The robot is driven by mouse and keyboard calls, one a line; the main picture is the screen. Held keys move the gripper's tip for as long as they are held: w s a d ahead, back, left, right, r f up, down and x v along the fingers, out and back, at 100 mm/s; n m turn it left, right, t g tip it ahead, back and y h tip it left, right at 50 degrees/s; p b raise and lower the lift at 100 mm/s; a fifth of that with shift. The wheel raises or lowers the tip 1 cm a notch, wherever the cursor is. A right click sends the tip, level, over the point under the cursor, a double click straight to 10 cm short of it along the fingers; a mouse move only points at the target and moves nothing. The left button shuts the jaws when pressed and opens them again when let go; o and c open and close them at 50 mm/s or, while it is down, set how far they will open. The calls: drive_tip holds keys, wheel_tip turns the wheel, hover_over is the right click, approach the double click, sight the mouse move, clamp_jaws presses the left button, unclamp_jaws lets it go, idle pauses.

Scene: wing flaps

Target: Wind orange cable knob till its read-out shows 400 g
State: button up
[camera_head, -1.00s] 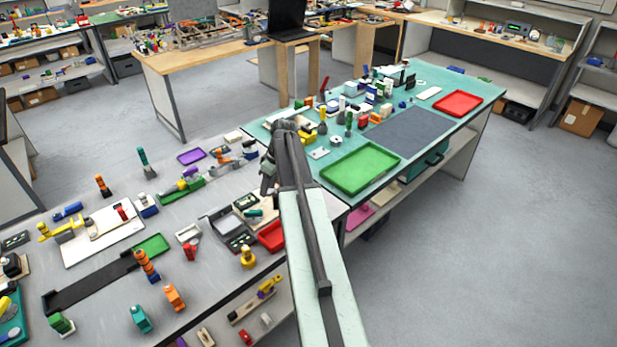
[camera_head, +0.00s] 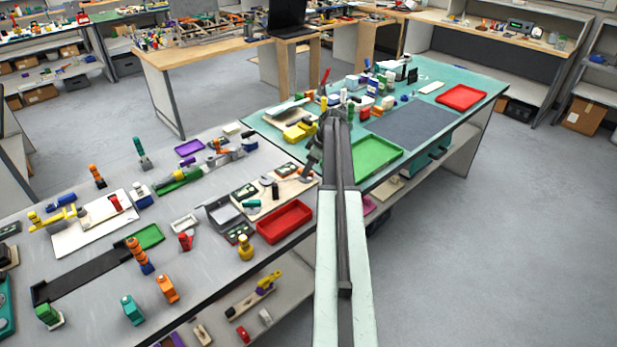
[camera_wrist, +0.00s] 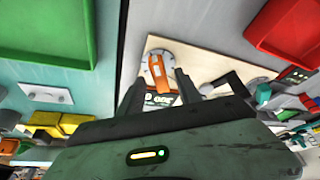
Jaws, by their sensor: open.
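The orange knob (camera_wrist: 158,74) shows in the wrist view as an orange bar on a round grey base, mounted on a cream board (camera_wrist: 205,68). Below it in that view, a small dark read-out (camera_wrist: 152,100) with green digits is partly hidden by my gripper; I cannot read its value. My gripper (camera_wrist: 159,86) is open and empty, its two fingers either side of the knob in the picture; I cannot tell how far off it is. In the head view my gripper (camera_head: 314,152) hangs over the grey bench's right end, and the knob cannot be made out.
A red tray (camera_head: 284,222) stands beside the board. A green tray (camera_head: 376,158) lies on the teal table. A dark-handled part (camera_wrist: 232,84) stands right of the knob. Yellow blocks (camera_head: 299,131) and other small parts crowd nearby. Open floor (camera_head: 480,270) lies to the right.

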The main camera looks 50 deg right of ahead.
drive_tip(key=shift+w+f, duration=0.15)
drive_tip(key=shift+f, duration=0.35)
drive_tip(key=shift+a+r, duration=0.1)
drive_tip(key=shift+r, duration=0.05)
